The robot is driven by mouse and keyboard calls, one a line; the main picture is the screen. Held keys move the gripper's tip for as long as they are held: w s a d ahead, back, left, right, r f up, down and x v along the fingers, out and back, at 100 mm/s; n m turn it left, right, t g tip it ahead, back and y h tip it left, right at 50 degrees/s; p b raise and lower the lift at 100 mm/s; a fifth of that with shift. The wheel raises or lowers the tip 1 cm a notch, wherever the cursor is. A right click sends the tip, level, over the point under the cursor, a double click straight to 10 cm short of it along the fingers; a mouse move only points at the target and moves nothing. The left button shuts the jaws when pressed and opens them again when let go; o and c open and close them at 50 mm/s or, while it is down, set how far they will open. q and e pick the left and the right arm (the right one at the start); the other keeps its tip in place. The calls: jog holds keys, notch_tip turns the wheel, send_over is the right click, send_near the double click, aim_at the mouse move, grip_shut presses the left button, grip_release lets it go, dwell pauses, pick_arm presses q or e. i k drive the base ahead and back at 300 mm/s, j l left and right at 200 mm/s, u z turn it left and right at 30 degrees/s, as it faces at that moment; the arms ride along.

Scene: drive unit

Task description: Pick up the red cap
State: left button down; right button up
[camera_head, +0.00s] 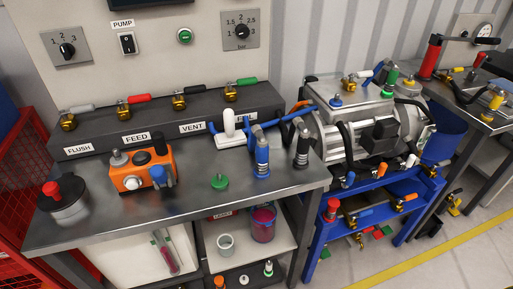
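A small red cap-like piece (50,188) sits on top of a dark, round metal canister (68,209) at the left end of the steel bench. Another small red-topped piece (331,205) stands upright on the blue cart at the right, near its front left corner. I cannot tell from this view which of the two is the red cap. Neither of my grippers shows in this view.
The steel bench (190,208) holds an orange device (130,180), a green cap (219,181) and upright hose fittings (262,158). A row of valves runs along its back. A motor unit (370,125) stands right. The bench's front middle is clear.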

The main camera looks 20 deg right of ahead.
aim_at(333, 203)
jog(key=z, duration=1.2)
